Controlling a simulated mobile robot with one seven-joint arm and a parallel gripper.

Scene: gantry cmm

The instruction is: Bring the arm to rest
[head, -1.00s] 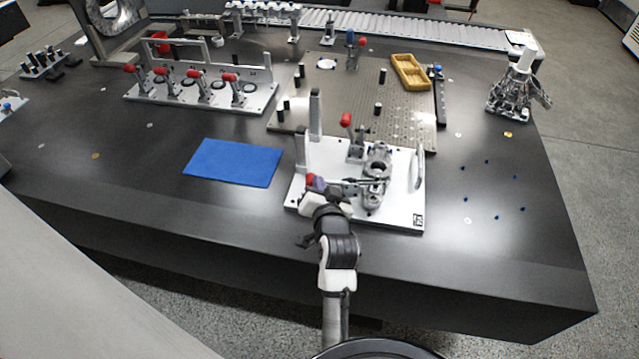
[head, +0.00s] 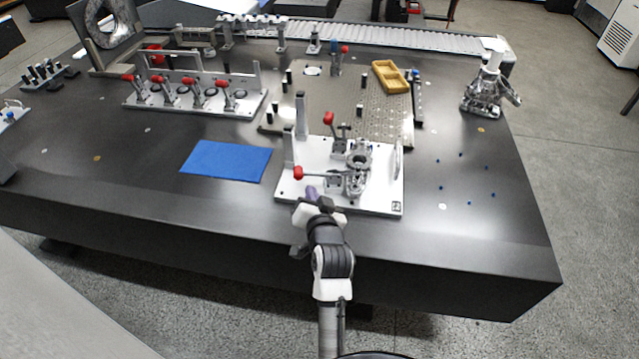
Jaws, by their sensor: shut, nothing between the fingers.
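My arm reaches up from the bottom middle of the head view. My gripper (head: 314,196) is at the front edge of the white fixture plate (head: 380,200), near the red-handled clamp (head: 299,173) at its left. The gripper is shut and holds nothing; its fingertips are small and partly blurred here. A grey metal part (head: 356,166) sits on the fixture plate under the clamps, to the right of my gripper. I cannot tell whether the gripper touches the plate.
The black table (head: 130,165) has a blue mat (head: 226,161) left of the fixture. Behind stand a perforated plate (head: 385,125), a yellow tray (head: 390,77) and a row of red-handled clamps (head: 195,93). A metal casting (head: 487,92) stands at the right. The table's front edge lies beneath my arm.

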